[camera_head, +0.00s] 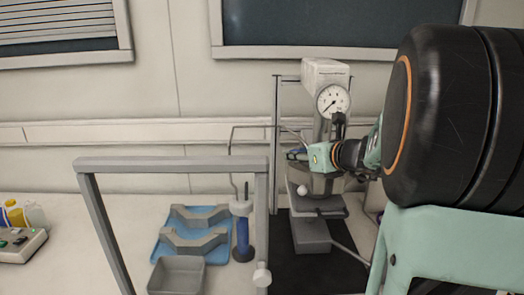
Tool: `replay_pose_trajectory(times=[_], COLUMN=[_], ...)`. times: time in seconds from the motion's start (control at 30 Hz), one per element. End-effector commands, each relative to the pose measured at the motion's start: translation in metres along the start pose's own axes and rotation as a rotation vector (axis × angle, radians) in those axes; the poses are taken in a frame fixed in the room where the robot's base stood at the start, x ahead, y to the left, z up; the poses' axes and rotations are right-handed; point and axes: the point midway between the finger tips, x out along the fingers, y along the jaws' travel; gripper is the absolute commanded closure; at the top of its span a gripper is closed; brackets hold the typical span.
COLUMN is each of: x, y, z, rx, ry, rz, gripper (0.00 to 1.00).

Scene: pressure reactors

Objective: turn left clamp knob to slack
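The pressure reactor (326,77) stands at the centre right, with a pale block head and a round dial gauge (333,100). A small white ball knob (302,190) shows at the left of the reactor's middle; I cannot tell for sure that it is the left clamp knob. My gripper (293,155) reaches in from the right across the reactor, its dark fingers pointing left, a little above the white knob and apart from it in the picture. The fingers are small and seen side-on, so their opening is unclear. My gripper hides part of the vessel behind it.
A grey frame (172,164) stands in front left, with a white knob (262,275) at its lower right. Behind it are a blue tray (162,250) with two grey clamp halves (194,238), a grey bin (176,275) and a blue cylinder (242,238). Bottles (15,214) stand far left.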

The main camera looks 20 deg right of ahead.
Motion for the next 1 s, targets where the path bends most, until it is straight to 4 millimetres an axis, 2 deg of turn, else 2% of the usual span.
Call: replay_pose_trajectory(times=[0.5, 1.0], x=[0.0004, 0.0013], y=[-0.0064, -0.006], z=[0.0013, 0.0007], rx=[-0.126, -0.161], ry=[0.002, 0.0], rz=[0.306, 0.387], gripper=[0.93, 0.93])
